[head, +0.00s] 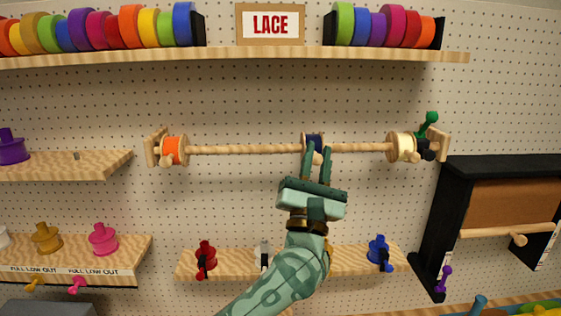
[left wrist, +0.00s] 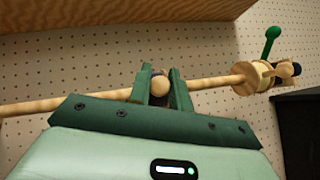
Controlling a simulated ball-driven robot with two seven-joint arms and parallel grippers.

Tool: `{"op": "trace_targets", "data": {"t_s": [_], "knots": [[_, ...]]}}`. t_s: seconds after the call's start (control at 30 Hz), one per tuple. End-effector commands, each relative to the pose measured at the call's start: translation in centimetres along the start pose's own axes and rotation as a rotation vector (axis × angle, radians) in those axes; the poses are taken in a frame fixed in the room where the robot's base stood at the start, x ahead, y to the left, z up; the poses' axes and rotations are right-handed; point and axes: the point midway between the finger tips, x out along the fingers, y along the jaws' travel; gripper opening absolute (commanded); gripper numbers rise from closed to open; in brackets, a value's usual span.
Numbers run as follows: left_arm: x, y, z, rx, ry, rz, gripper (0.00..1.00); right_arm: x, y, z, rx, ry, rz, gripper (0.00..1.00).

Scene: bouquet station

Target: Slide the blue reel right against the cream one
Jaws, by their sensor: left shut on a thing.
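The blue reel (head: 313,138) sits on the wooden rod (head: 245,149), a little right of the rod's middle. My left gripper (head: 316,153) is shut on the blue reel, with a finger on each side of its light wooden knob; the knob also shows between the fingers in the left wrist view (left wrist: 160,85). The fingers hide much of the reel. The cream reel (head: 403,147) is at the rod's right end, against the end bracket, and shows in the left wrist view (left wrist: 262,77). Bare rod lies between the two reels. My right gripper is not in view.
An orange reel (head: 173,150) sits at the rod's left end. A green-knobbed lever (head: 428,124) stands by the right bracket. A shelf of ribbon rolls (head: 250,58) runs above, and a lower shelf (head: 335,262) holds spools. A black-framed unit (head: 500,165) stands at right.

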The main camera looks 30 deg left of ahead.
Motion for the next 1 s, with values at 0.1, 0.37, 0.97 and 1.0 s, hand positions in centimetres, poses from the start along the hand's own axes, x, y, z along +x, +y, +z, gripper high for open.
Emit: {"op": "trace_targets", "data": {"t_s": [0.1, 0.37, 0.97, 1.0], "knots": [[0.6, -3.1, 0.7, -0.004, -0.003, 0.002, 0.0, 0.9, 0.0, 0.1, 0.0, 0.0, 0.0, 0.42], [1.7, -7.9, 1.8, -0.001, -0.003, 0.001, 0.0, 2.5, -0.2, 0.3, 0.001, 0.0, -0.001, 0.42], [2.2, -9.6, 2.2, 0.0, -0.001, 0.001, 0.25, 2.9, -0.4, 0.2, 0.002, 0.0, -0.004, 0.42], [2.2, -9.6, 2.2, 0.0, -0.001, 0.001, 0.36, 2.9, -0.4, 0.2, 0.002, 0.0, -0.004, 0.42]]}}
